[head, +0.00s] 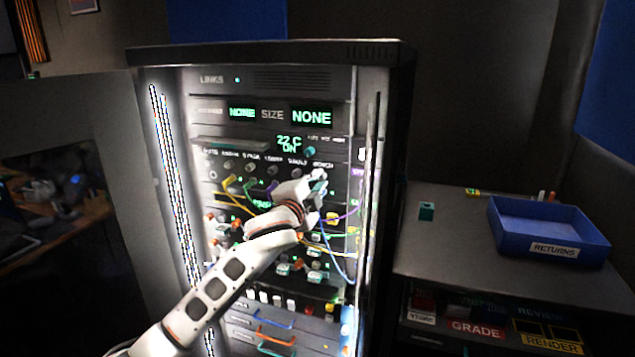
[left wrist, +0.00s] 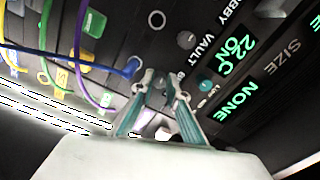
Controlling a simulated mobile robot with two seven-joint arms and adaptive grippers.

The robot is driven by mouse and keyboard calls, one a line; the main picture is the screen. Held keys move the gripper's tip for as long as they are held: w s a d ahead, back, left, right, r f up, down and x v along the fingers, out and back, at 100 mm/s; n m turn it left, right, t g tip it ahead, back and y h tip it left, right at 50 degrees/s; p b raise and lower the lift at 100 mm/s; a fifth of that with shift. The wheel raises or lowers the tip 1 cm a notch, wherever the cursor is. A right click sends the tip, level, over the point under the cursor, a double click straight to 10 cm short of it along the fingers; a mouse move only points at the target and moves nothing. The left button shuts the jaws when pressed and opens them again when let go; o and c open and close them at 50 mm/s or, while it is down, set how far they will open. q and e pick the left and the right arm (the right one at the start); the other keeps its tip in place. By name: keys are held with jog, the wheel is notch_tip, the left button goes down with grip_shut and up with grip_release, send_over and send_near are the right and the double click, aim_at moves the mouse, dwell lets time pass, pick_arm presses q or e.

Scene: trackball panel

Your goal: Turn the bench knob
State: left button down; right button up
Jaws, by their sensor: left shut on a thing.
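The bench knob (left wrist: 159,92) is the small dark knob at the end of a row on the rack panel, beside the partly covered label that starts with B. In the left wrist view it shows only in part between my fingers. My left gripper (left wrist: 162,78) is shut on it, one teal finger on each side. In the head view my left gripper (head: 319,181) reaches the right end of the knob row and hides the knob there. The vault knob (left wrist: 186,40) is beside it, free. My right gripper is not in view.
A teal knob (left wrist: 205,84) sits close by under the "22 C ON" display (head: 289,143). Coloured cables (head: 340,265) hang below and right of my gripper. A blue returns tray (head: 545,228) and a small teal block (head: 427,211) are on the cabinet at right.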

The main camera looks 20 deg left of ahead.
pick_arm(q)
jog(key=shift+m, duration=0.5)
jog(key=c, duration=2)
grip_release()
